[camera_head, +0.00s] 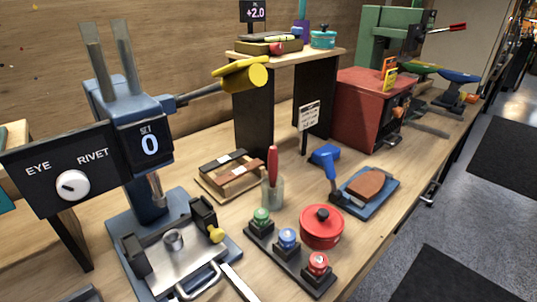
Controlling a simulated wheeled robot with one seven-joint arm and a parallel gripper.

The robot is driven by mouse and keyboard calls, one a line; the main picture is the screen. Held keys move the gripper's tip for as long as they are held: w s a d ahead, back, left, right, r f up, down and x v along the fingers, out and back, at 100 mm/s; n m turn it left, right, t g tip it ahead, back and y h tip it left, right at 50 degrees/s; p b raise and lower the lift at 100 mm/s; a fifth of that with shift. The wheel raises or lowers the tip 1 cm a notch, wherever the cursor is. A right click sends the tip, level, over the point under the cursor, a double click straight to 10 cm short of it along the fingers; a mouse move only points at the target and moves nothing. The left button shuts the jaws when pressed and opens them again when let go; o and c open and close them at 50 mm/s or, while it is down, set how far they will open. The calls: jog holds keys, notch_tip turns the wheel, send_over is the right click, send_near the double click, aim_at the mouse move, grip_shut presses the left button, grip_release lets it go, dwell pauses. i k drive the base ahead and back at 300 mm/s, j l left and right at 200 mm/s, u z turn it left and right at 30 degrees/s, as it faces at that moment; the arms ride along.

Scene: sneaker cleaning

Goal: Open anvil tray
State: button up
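A blue press (148,200) stands at the left front of the bench. Its display reads SET 0, and a black panel (48,182) beside it carries a white EYE/RIVET knob (72,185). At the press's foot is a silver anvil tray (150,262) with a small metal cylinder (173,239) on it. A bar handle (200,281) is at its front edge. Dark blocks flank the plate, the right one with a yellow knob (216,235). I cannot tell how far the tray is slid out. My gripper is not in view.
Right of the tray stand a rack with coloured knobs (287,240), a red pot (322,226) and a glass with a red-handled tool (272,180). A yellow-ended lever (240,76) juts right from the press. Farther back are a shelf (290,60) and a red box (372,110).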

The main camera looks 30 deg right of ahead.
aim_at(182, 253)
jog(key=l+u, duration=0.1)
jog(key=u, duration=0.5)
jog(key=l+u, duration=0.25)
jog(key=l, duration=0.2)
jog(key=k+l+u, duration=0.1)
jog(key=l+u, duration=0.15)
jog(key=l, duration=0.15)
jog(key=k+l+u, duration=0.1)
jog(key=l+u, duration=0.2)
jog(key=l, duration=0.15)
jog(key=k+l, duration=0.1)
jog(key=l, duration=0.25)
jog(key=k+l, duration=0.1)
jog(key=l, duration=0.25)
jog(key=k+l, duration=0.1)
jog(key=l, duration=0.3)
jog(key=k+l+u, duration=0.1)
jog(key=l, duration=0.25)
